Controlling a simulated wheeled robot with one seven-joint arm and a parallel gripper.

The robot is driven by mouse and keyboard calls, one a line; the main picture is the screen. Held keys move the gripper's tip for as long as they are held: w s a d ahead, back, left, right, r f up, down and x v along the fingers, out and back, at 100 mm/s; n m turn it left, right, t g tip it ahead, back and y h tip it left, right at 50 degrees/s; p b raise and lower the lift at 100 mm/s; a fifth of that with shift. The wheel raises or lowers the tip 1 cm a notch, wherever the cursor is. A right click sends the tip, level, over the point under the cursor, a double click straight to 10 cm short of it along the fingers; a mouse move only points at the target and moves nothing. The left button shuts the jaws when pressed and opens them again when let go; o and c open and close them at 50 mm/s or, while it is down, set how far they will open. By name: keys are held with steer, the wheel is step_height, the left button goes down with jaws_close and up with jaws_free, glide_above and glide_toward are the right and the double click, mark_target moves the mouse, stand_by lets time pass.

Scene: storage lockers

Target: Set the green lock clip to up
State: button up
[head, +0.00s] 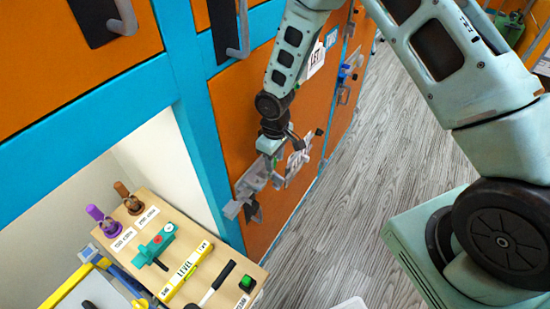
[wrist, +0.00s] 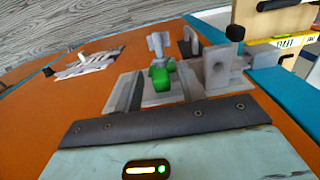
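The green lock clip (wrist: 161,78) shows in the wrist view on grey metal hardware on the orange locker door. A light grey upright piece stands just behind it. My gripper (wrist: 157,88) is close in front of the door, with its grey fingers apart on either side of the clip. I cannot tell whether they touch it. In the head view my gripper (head: 262,178) is at the lower part of the orange door (head: 240,110), and the clip is hidden there. I cannot tell from these views which way the clip is set.
A grey bracket with a black knob (wrist: 219,66) is right of the clip. A latch on a white plate (wrist: 86,64) is to its left. A wooden panel (head: 190,225) with a yellow level, plugs and a green button is at lower left. The grey floor (head: 365,170) is clear.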

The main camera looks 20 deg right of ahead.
mark_target(275, 159)
steer(key=shift+r, duration=0.1)
step_height(275, 159, up, 17)
steer(key=b, duration=0.2)
stand_by(0.4)
steer(key=shift+r, duration=0.1)
